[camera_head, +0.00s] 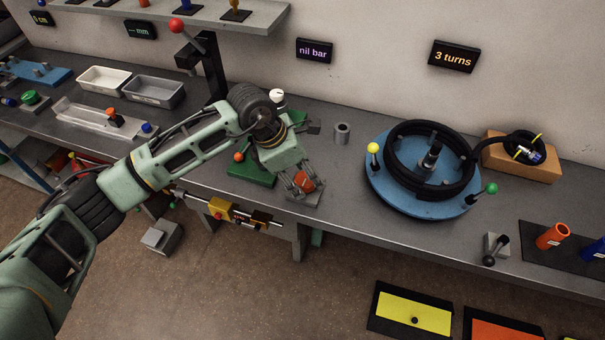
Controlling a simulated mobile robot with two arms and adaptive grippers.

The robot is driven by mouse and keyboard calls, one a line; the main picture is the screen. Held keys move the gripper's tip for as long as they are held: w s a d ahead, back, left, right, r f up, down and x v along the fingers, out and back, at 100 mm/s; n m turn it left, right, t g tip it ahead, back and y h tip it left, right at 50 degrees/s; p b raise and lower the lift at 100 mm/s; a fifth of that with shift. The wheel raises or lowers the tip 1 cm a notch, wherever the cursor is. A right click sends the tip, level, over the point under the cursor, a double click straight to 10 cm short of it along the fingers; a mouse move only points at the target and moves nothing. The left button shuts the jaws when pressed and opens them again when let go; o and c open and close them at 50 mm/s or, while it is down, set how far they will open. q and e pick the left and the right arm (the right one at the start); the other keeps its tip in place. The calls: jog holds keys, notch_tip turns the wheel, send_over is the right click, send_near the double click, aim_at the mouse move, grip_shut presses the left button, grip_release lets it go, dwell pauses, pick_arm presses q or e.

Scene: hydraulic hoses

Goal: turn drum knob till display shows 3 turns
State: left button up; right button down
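The display (454,56) on the wall reads "3 turns" in orange. The blue drum (400,196) lies flat on the bench with a black hose coiled on it. A yellow knob (373,148) stands at its left edge and a green knob (491,188) at its right edge. My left gripper (302,187) is well left of the drum, apart from both knobs. Its fingers are low at an orange-red object (305,181) near the bench's front edge; whether they grip it is unclear. My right gripper is out of view.
The hose end rests by a cardboard-coloured block (530,167) right of the drum. A grey ring (342,133) stands between gripper and drum. Another display (314,50) reads "nil bar".

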pick_arm(q)
jog(key=shift+o, duration=0.4)
jog(key=shift+f, duration=0.1)
jog(key=v, duration=1.2)
